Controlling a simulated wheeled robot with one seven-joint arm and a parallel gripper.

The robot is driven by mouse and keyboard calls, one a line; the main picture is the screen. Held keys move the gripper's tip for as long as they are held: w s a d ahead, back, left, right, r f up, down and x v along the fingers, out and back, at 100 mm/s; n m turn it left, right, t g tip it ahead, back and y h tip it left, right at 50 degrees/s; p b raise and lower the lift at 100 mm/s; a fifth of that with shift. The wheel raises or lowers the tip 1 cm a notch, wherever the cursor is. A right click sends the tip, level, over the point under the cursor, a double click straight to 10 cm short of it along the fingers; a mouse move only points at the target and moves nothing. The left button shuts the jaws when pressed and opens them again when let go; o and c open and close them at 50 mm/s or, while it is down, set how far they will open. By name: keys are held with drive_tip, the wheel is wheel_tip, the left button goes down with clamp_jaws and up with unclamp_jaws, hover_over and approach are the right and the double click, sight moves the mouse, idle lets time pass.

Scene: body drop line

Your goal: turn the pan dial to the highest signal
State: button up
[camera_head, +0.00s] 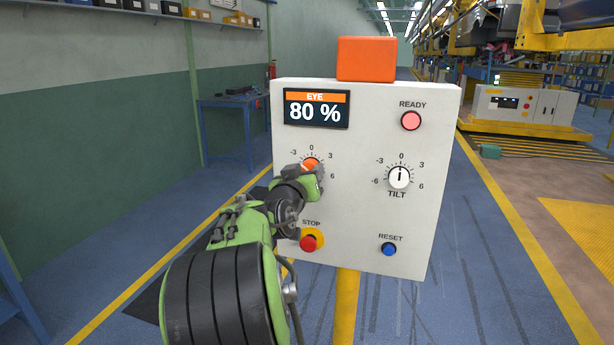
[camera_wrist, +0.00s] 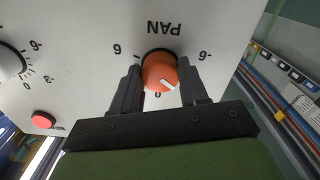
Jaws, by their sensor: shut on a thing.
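The orange pan dial (camera_wrist: 158,74) sits on the panel between my gripper's fingers, under the upside-down word PAN in the wrist view. My gripper (camera_wrist: 161,86) is shut on it, one finger on each side. Its white pointer line leans a little from the 0 toward the -6 side. In the head view the dial (camera_head: 311,163) shows partly behind my gripper (camera_head: 312,176). The display (camera_head: 317,108) reads EYE 80 %.
The panel (camera_head: 360,225) also holds a white tilt dial (camera_head: 399,178) pointing near 0, a pinkish-red READY lamp (camera_head: 411,121), a red STOP button (camera_head: 308,243) just below my gripper and a blue RESET button (camera_head: 389,249). An orange box (camera_head: 366,60) tops the panel.

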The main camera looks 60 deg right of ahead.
drive_tip(key=o, duration=1.1)
drive_tip(key=shift+c, duration=0.2)
drive_tip(key=s+a, duration=0.2)
drive_tip(key=a, duration=1.3)
drive_tip(key=shift+s+a, duration=0.25)
drive_tip(key=shift+a, duration=0.05)
